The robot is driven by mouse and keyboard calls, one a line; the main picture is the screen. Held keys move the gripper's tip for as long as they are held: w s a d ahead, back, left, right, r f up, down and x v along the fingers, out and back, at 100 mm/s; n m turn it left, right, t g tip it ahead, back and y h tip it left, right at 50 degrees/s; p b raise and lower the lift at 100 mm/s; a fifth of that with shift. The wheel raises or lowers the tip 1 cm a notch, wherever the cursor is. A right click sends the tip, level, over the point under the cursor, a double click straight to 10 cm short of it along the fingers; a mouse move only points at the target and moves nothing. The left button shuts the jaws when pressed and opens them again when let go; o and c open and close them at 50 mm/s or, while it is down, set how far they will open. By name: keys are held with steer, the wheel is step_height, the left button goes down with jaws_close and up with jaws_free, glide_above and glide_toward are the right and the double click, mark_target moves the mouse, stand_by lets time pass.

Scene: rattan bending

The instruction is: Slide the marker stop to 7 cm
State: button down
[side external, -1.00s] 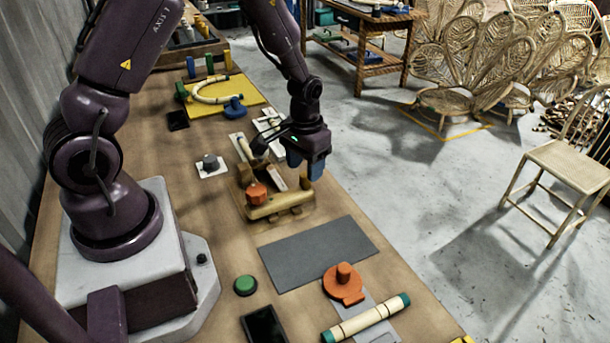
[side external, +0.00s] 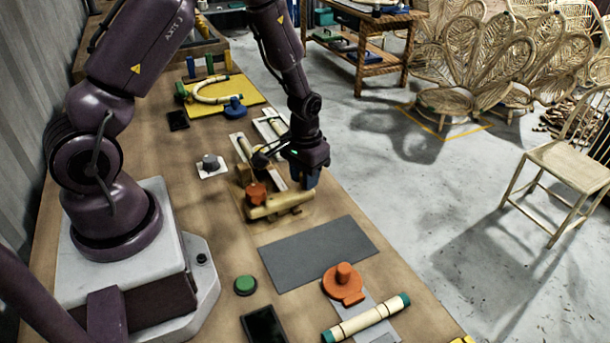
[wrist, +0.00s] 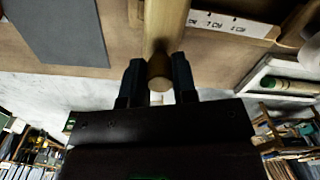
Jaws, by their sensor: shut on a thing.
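The tan wooden fixture (side external: 278,207) lies on the bench with an orange knob (side external: 257,193) at its left end. My gripper (side external: 304,183) is low at the fixture's right end, pointing down. In the wrist view my two dark fingers (wrist: 157,68) flank the brown rounded end of a tan wooden piece (wrist: 162,35) and are shut on it. A pale scale strip (wrist: 230,23) with dark marks runs beside it, its figures too small to read. I cannot tell which part is the marker stop, or its reading.
A grey mat (side external: 318,252) lies in front of the fixture. A grey knob on a white plate (side external: 211,165) is left. The bench edge is close on the right.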

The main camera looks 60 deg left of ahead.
steer(key=a, duration=0.3)
steer(key=c, duration=0.9)
jaws_free()
step_height(320, 180, up, 13)
